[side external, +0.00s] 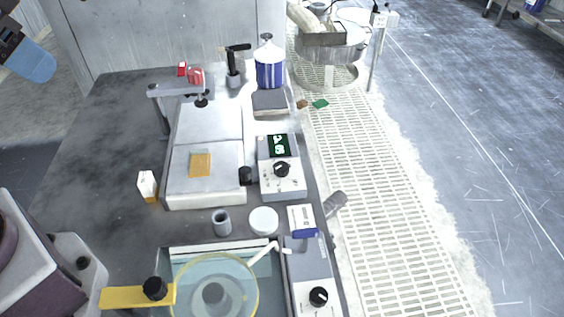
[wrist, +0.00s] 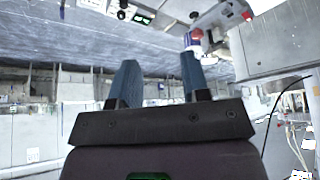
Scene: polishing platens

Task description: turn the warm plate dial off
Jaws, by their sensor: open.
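A pale two-part plate (side external: 222,185) lies on the bench with a yellow square on it; a black knob (side external: 245,176) is at its right side. Right of it stands a grey control box (side external: 290,186) with a green-lit display (side external: 279,145) and a black dial (side external: 282,169). A second black dial (side external: 319,296) is on a grey unit at the front. I cannot tell from labels which dial is the warm plate's. My gripper shows partly at the upper left (side external: 30,62), away from the dials. Its blue fingers (wrist: 159,83) are apart and empty in the wrist view.
A clear round basin (side external: 215,262) with a yellow arm (side external: 125,298) is at the front. A grey cup (side external: 222,222), a white round lid (side external: 263,220) and a small white carton (side external: 147,184) stand nearby. A blue-white canister (side external: 270,68) is at the back. The bench's left side is mostly clear.

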